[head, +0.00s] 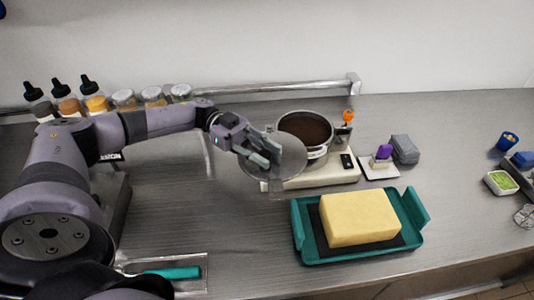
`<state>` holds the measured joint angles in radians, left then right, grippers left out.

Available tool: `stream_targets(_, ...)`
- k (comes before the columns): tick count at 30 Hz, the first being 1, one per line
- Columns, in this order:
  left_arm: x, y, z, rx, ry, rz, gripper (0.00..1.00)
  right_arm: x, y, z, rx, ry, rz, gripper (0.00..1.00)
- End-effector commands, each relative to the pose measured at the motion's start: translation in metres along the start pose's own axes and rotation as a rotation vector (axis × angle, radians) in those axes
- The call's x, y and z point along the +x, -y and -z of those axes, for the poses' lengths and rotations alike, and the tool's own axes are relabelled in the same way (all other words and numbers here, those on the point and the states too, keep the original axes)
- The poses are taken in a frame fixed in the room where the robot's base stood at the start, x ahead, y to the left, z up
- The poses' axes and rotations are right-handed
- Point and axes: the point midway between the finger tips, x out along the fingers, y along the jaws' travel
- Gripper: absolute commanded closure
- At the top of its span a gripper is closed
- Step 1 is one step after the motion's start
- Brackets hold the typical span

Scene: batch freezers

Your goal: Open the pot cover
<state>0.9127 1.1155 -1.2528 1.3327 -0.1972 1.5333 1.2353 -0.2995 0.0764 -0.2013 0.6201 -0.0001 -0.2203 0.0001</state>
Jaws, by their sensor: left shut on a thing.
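The pot (317,151) is a round metal vessel with dark brown contents. It stands uncovered on a pale cooker or scale (330,174) near the middle of the counter. My left gripper (266,157) is shut on the round, see-through pot cover (291,163). The cover is at the left front of the pot, off its opening. The gripper hides part of the cover, and I cannot tell whether the cover touches the pot's side. My right gripper is not in view.
A teal tray (300,228) with a yellow block (360,217) lies in front of the pot. Bottles (68,103) and jars (153,95) line the back left. Small items (404,149) stand right of the pot. The counter is clear at far back right.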

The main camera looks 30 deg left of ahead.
Motion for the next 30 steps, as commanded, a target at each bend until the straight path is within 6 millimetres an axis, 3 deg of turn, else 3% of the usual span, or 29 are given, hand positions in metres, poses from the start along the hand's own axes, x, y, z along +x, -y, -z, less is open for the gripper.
stream_targets(7,0.0,0.0,0.001,0.001,-0.002,0.0,1.0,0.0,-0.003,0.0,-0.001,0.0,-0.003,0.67)
stream_targets(8,0.0,0.0,0.001,0.001,-0.002,0.0,0.75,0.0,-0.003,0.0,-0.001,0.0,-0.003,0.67)
stream_targets(15,0.0,0.0,0.001,0.001,-0.001,0.0,0.59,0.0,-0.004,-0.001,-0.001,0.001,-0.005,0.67)
stream_targets(25,0.0,0.0,0.002,0.002,-0.001,0.001,0.58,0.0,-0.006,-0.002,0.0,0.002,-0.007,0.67)
stream_targets(30,-0.001,0.0,0.021,0.005,0.0,0.001,0.58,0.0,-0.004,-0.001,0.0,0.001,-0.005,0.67)
